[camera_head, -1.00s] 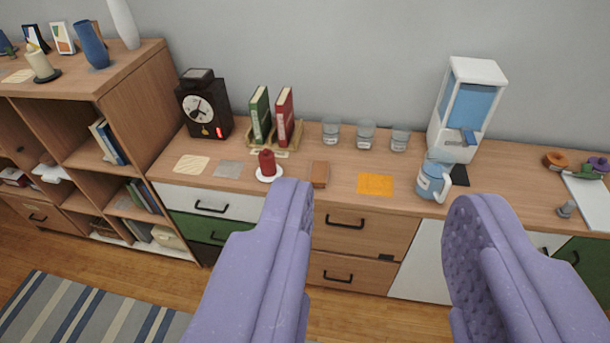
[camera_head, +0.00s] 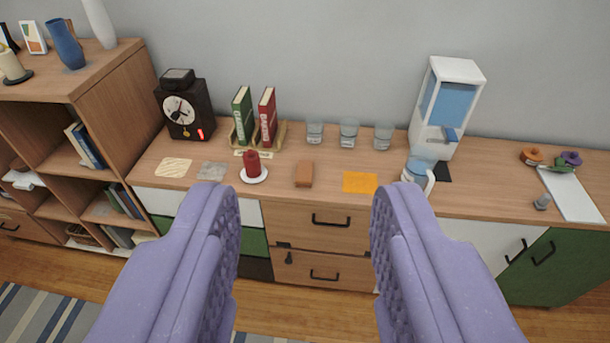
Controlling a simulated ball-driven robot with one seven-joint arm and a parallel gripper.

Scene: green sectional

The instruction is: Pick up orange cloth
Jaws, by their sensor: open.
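The orange cloth (camera_head: 360,183) is a small flat square lying on the wooden counter (camera_head: 460,200), near its front edge. It sits between a brown block and a blue pitcher. My gripper (camera_head: 300,200) shows as two purple padded fingers in the foreground, spread wide apart with nothing between them. The cloth appears between the fingers in the picture, nearer the right one, and farther off than the fingertips. Nothing covers the cloth.
The brown block (camera_head: 304,174) and a red candle on a white dish (camera_head: 254,176) lie left of the cloth. The blue pitcher (camera_head: 416,173) stands close on its right, before a water dispenser (camera_head: 446,108). Several glasses (camera_head: 349,132) stand behind it. Drawers (camera_head: 320,218) are below.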

